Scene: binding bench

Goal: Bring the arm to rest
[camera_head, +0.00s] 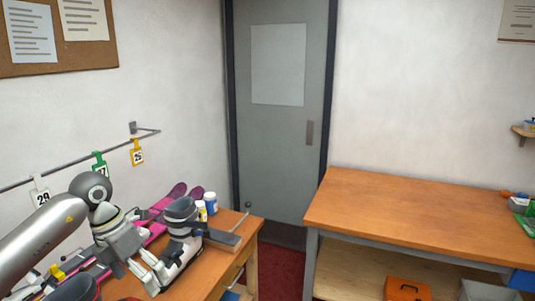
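My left arm comes in from the left edge. Its gripper (133,268) points down over the left bench (228,255), just left of a grey ski boot (183,211). The fingers blend with the pale parts around the boot's toe, so I cannot tell their opening or whether they touch anything. My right arm and gripper are not in view. Pink and purple skis (157,229) lie along the bench behind the gripper. A second dark boot (75,288) shows partly at the bottom edge.
Small bottles (211,203) stand behind the boot. A wall rail carries numbered tags (137,153). The right workbench (405,214) has a mostly clear top, with an orange box (407,289) on its lower shelf. A grey door (278,125) stands behind; red floor lies between the benches.

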